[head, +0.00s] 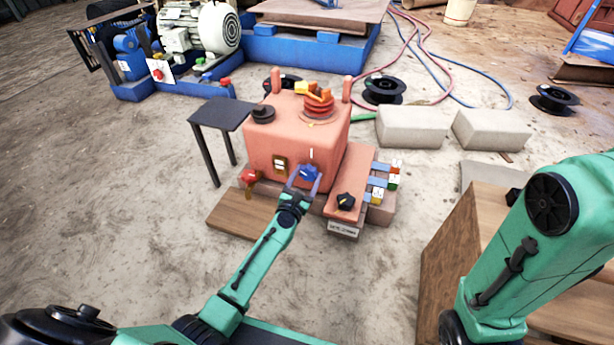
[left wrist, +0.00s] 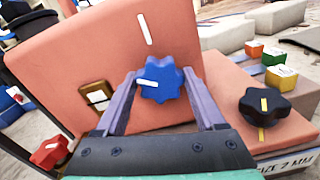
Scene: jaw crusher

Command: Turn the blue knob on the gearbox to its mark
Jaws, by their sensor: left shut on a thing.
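The blue knob (head: 308,173) is on the front face of the salmon-coloured gearbox (head: 275,150). In the left wrist view the lobed knob (left wrist: 168,76) has a white pointer line aimed left. A white mark (left wrist: 145,28) stands on the gearbox face above the knob, so pointer and mark are not in line. My left gripper (head: 304,181) is shut on the blue knob, with one purple finger on each side in the left wrist view (left wrist: 160,90). My right arm shows at the right of the head view, but its gripper is out of view.
A black knob (head: 346,201) with a yellow line sits on the ledge right of the gearbox. A red knob (head: 248,176) and a small switch panel (head: 280,163) are to the left. Small coloured blocks (head: 378,190) lie at right. A dark side table (head: 220,115) stands left.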

